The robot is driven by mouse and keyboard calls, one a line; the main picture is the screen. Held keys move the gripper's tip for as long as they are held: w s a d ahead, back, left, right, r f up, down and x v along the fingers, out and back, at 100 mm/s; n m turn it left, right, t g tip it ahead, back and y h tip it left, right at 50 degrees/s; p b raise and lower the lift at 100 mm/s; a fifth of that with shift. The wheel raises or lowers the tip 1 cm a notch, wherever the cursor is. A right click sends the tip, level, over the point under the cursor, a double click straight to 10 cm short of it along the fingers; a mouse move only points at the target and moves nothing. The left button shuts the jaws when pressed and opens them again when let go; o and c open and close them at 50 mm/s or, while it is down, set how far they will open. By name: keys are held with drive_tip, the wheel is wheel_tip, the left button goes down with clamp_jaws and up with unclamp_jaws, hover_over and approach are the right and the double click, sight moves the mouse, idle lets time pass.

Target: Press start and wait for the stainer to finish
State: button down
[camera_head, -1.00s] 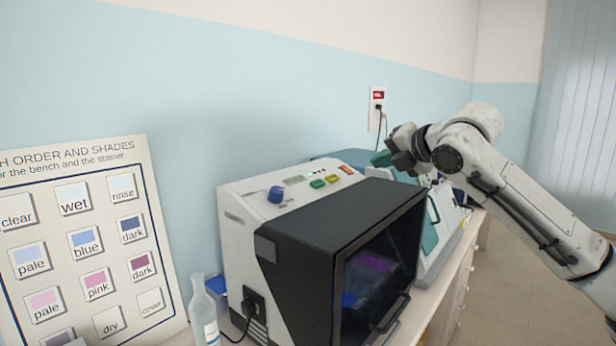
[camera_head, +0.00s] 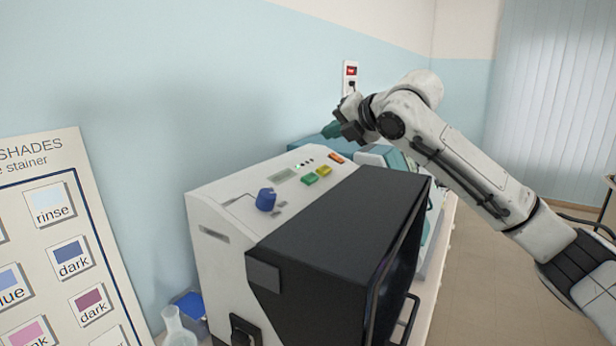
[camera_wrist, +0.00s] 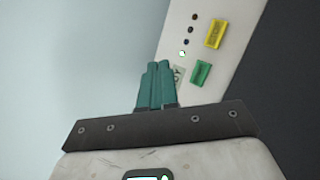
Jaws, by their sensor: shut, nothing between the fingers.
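The stainer (camera_head: 240,240) is a white machine with a dark front cover, in the middle of the head view. Its sloped top panel carries a green button (camera_head: 310,179), a yellow button (camera_head: 324,170), an orange-red switch (camera_head: 336,158), a blue knob (camera_head: 266,199) and a small display (camera_head: 284,175). In the wrist view the green button (camera_wrist: 201,73) and the yellow button (camera_wrist: 215,33) lie right of the fingers. One small lamp (camera_wrist: 182,54) is lit whitish; others are dark. My gripper (camera_head: 330,130) has teal fingers, shut and empty, above the panel's far end, apart from the buttons.
A poster of stain shades (camera_head: 60,240) stands at the left. A glass bottle (camera_head: 176,330) and a blue container (camera_head: 192,305) are beside the stainer. A wall outlet (camera_head: 350,78) is behind my gripper. Another teal and white device stands beyond the stainer.

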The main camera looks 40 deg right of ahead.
sight(310, 179)
drive_tip(key=shift+w+f, duration=0.1)
drive_tip(key=shift+f, duration=0.1)
drive_tip(key=f+b, duration=0.1)
drive_tip(key=f, duration=0.1)
drive_tip(key=w+f+b, duration=0.1)
drive_tip(key=f+b, duration=0.1)
drive_tip(key=w+a+f+b, duration=0.1)
drive_tip(key=f+b, duration=0.1)
drive_tip(key=shift+w+f, duration=0.15)
drive_tip(key=shift+f, duration=0.25)
drive_tip(key=shift+w+f, duration=0.25)
drive_tip(key=shift+f, duration=0.3)
idle(1.3)
drive_tip(key=shift+w+a+f, duration=0.1)
drive_tip(key=shift+w+f, duration=0.05)
drive_tip(key=shift+f, duration=0.2)
